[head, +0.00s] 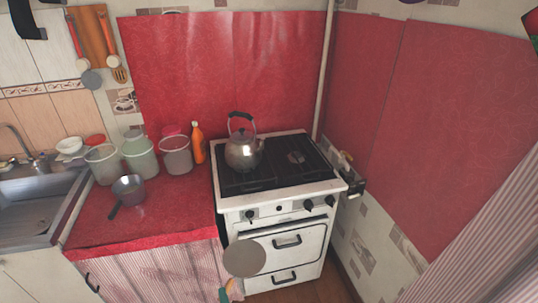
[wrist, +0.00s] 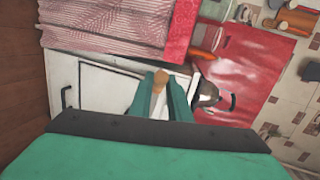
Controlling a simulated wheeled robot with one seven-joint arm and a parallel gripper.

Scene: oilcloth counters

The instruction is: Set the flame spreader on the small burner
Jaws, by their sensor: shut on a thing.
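The flame spreader (head: 244,258) is a flat grey disc held up in front of the stove, below the height of its top. My gripper (head: 228,290) is at the bottom edge of the head view, shut on its tan handle. In the wrist view, the green fingers (wrist: 158,98) close on the tan handle (wrist: 159,79); the disc is not clearly seen there. The white stove (head: 273,203) has a dark top with grates. One burner (head: 296,157) shows bare at the back right. Which burner is the small one is hard to tell.
A metal kettle (head: 243,150) stands on the stove's left side. The red counter (head: 165,210) at left carries a saucepan (head: 128,188), several canisters and an orange bottle (head: 198,143). A pipe (head: 326,70) and red wall panels stand behind the stove. The stove's right half is clear.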

